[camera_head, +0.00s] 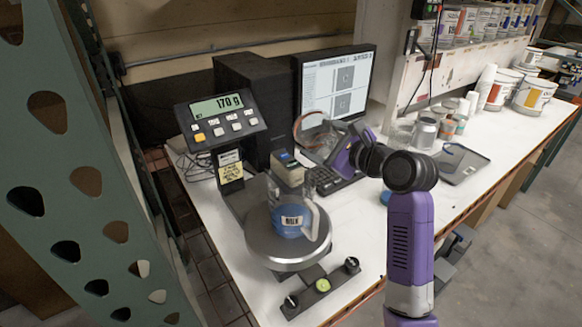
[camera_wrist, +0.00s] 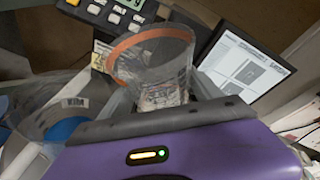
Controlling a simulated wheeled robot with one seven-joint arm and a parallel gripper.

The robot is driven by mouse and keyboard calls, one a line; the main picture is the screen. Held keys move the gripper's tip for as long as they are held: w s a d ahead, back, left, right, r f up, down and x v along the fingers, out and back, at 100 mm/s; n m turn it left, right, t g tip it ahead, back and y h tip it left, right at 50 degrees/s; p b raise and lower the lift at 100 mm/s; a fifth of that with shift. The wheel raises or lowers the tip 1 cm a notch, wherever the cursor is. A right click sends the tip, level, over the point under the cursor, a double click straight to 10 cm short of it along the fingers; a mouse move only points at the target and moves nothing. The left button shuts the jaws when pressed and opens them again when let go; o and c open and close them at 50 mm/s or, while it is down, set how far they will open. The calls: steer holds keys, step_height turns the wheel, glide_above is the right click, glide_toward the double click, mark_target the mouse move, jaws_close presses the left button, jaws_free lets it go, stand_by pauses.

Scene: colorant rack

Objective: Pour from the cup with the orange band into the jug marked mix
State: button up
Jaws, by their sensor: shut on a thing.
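The clear cup with the orange band (camera_wrist: 155,65) is held in my gripper (camera_wrist: 165,100), in front of the wrist camera. In the head view the cup (camera_head: 316,138) is tilted, with its orange-banded end to the left. My gripper (camera_head: 335,152) is shut on it, up and right of the jug. The clear jug marked mix (camera_head: 291,216) stands upright on the round scale pan (camera_head: 262,250), with blue in its lower part. It also shows at the left of the wrist view (camera_wrist: 70,105). I cannot tell what the cup contains.
The scale display (camera_head: 217,105) reads 170 g. A monitor (camera_head: 335,85) and keyboard (camera_head: 325,180) stand behind. A small box-like device (camera_head: 288,170) is behind the jug. Cans and cups (camera_head: 438,128) and a dark tray (camera_head: 460,163) lie to the right. A level bar (camera_head: 322,286) is in front.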

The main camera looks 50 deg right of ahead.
steer(key=shift+d+m+p, duration=0.3)
steer(key=shift+p, duration=0.15)
step_height(320, 180, down, 8)
steer(key=d+m+y, duration=0.2)
steer(key=m, duration=0.1)
steer(key=shift+m+g+y, duration=0.4)
steer(key=shift+m+y, duration=0.1)
steer(key=shift+m, duration=0.4)
steer(key=shift+d+r+b, duration=0.2)
steer(key=shift+d+r, duration=0.05)
steer(key=shift+r, duration=0.9)
steer(key=shift+d+r+b, duration=0.15)
steer(key=shift+d+r, duration=0.1)
steer(key=shift+r, duration=0.85)
